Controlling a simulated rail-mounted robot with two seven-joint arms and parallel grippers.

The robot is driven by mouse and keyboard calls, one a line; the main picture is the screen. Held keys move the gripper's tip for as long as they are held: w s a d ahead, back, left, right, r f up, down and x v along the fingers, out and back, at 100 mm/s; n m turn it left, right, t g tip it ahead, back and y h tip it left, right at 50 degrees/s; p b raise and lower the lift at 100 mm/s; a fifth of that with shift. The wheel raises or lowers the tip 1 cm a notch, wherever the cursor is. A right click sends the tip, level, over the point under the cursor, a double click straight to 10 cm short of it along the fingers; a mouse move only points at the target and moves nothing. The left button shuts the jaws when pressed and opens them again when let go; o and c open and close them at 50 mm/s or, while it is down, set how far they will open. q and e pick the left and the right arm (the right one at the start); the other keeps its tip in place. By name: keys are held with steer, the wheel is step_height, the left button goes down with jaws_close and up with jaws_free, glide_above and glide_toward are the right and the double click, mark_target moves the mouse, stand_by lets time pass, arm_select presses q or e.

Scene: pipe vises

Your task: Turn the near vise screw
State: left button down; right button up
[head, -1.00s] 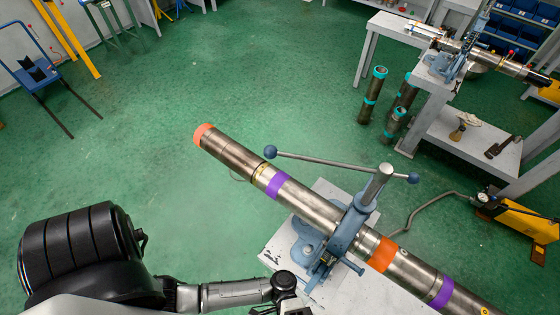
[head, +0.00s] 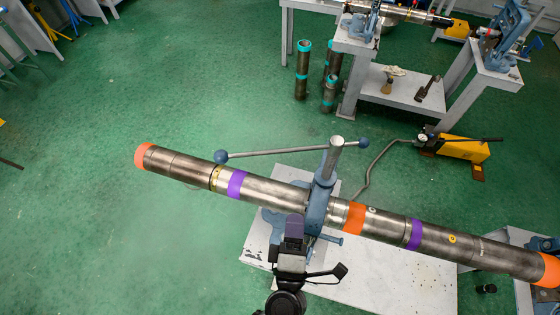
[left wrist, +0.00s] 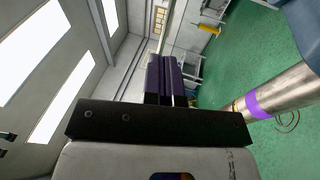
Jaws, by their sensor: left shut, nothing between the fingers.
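The near vise (head: 318,205) is blue-grey and clamps a long steel pipe (head: 275,192) with orange and purple bands. Its screw (head: 334,152) rises above the pipe, with a handle bar (head: 280,150) across it that ends in blue balls. The bar's left ball (head: 221,157) lies above the pipe's left part. My left gripper (head: 293,226) is in front of the vise, just below the pipe in the head view, and its purple-tipped fingers are together. In the left wrist view the fingers (left wrist: 171,80) are shut and empty, and the pipe (left wrist: 285,90) passes to the right. My right gripper is not in view.
The vise stands on a white bench (head: 390,280). A yellow pump (head: 455,148) with a hose lies beyond the pipe. Several dark pipes (head: 303,70) stand on the floor by another bench (head: 400,92). The green floor at left is clear.

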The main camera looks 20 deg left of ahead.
arm_select(q)
steer(key=w+a+r+n+g+y+p, duration=0.1)
steer(key=w+a+y+p, duration=0.3)
steer(key=w+a, duration=0.5)
steer(key=shift+w+a+r+n+g+p, duration=0.3)
steer(key=shift+w+r+n+g+p, duration=0.15)
steer(key=shift+w+n, duration=0.55)
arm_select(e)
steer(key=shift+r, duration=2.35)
arm_select(q)
steer(key=shift+w, duration=0.15)
